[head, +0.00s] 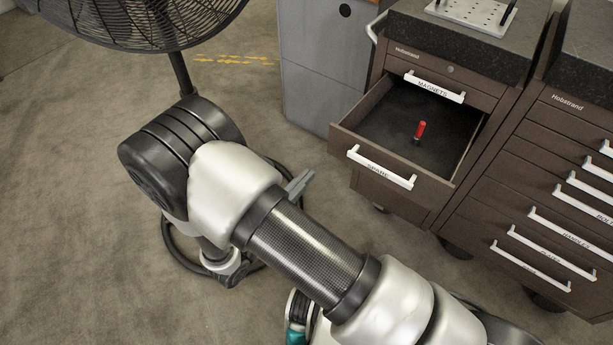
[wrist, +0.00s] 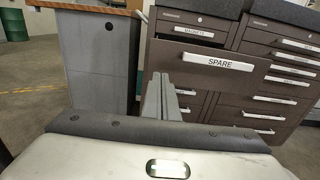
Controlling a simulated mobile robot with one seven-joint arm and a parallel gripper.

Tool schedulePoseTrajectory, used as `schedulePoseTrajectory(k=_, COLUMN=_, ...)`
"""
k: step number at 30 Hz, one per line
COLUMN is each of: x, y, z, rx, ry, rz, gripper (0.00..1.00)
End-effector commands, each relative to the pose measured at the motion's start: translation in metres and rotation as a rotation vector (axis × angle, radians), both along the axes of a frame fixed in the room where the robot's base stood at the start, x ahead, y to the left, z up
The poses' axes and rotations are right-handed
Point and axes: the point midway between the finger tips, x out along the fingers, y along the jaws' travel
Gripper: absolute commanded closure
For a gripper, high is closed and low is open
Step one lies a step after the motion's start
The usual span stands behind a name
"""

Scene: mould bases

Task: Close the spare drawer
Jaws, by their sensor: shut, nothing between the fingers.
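The spare drawer (head: 428,184) is pulled well out of the brown cabinet, with its inside in view. Its white handle (head: 380,168) is labelled SPARE and also shows in the wrist view (wrist: 217,62). In the wrist view the fingers (wrist: 166,80) point toward the drawer's left part, left of the handle.
The magnets drawer (head: 434,87) above is shut. A grey cabinet (head: 322,65) stands to the left, and another brown drawer cabinet (head: 575,140) to the right. A black fan (head: 140,20) stands at upper left. The floor before the drawer is open.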

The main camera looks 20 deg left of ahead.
Motion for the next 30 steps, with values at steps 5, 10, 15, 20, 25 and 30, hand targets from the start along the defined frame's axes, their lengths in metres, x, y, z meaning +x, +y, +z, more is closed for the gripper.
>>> schedulePoseTrajectory(k=5, x=0.038, y=-0.015, z=-0.001, rx=0.0, ry=-0.001, rz=-0.006, gripper=1.0)
schedulePoseTrajectory(k=10, x=0.071, y=-0.027, z=-0.001, rx=0.001, ry=-0.001, rz=-0.006, gripper=1.0)
schedulePoseTrajectory(k=15, x=0.094, y=-0.035, z=-0.001, rx=0.001, ry=0.0, rz=-0.004, gripper=1.0)
schedulePoseTrajectory(k=20, x=0.105, y=-0.039, z=0.0, rx=0.001, ry=-0.001, rz=-0.003, gripper=1.0)
schedulePoseTrajectory(k=25, x=0.107, y=-0.039, z=0.001, rx=0.001, ry=0.0, rz=-0.003, gripper=1.0)
schedulePoseTrajectory(k=30, x=0.107, y=-0.039, z=0.001, rx=0.001, ry=0.0, rz=-0.003, gripper=1.0)
